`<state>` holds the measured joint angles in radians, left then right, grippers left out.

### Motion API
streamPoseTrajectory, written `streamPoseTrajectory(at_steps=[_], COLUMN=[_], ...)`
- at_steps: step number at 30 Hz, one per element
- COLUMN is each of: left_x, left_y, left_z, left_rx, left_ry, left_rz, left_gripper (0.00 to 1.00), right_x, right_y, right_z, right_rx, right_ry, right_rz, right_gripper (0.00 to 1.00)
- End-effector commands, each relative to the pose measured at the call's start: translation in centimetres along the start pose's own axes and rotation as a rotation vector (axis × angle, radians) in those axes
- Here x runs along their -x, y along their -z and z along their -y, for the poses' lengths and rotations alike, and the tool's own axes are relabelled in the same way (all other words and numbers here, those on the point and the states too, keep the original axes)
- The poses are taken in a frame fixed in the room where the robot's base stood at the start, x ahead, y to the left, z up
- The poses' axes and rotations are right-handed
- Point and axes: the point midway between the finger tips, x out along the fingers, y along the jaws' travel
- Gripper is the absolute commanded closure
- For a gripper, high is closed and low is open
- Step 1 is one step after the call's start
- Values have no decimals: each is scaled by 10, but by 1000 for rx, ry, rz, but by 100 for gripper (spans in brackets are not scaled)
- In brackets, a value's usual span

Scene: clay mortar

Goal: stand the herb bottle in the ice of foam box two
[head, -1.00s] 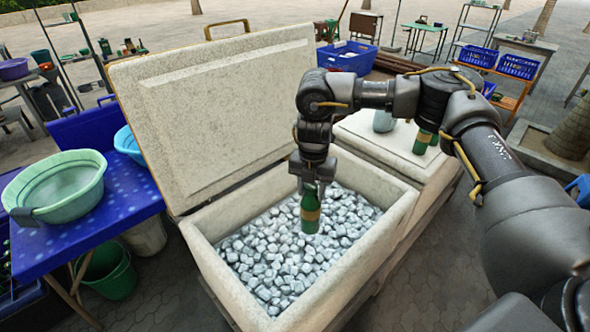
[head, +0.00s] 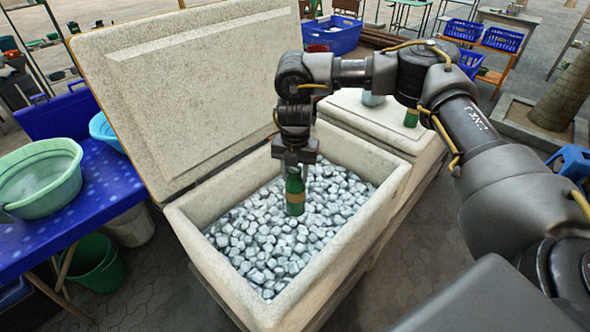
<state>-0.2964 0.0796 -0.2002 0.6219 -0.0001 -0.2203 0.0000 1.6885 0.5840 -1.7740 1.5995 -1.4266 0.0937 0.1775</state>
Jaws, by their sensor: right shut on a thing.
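The herb bottle (head: 295,194) is green with a tan label band. My right gripper (head: 294,168) points down and is shut on its top, holding it upright. The bottle is over the ice (head: 262,245) in the open foam box (head: 182,226), toward the middle of the box. I cannot tell whether its base touches the ice. No number shows on the box, so I cannot tell which box it is. My left gripper is not in view.
The raised lid (head: 190,95) stands behind the box. A closed foam box (head: 345,106) behind right carries another green bottle (head: 411,118) and a grey container (head: 373,98). A blue table (head: 100,208) with a green basin (head: 38,178) is at left.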

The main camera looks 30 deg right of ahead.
Motion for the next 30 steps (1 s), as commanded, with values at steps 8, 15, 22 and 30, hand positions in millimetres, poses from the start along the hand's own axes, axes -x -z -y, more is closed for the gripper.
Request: streamPoseTrajectory(at_steps=[8, 15, 22, 30], left_x=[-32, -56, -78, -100], left_y=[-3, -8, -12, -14], left_z=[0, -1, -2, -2], left_rx=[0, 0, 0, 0], left_ry=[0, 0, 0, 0], left_rz=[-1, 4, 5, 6], left_gripper=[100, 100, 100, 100], right_x=[-40, -71, -100, -133], right_y=[0, 0, 0, 0], right_z=[0, 0, 0, 1], right_rx=[0, 0, 0, -1], right_ry=[0, 0, 0, 1], right_rz=[1, 1, 1, -1], right_gripper=[84, 84, 84, 84])
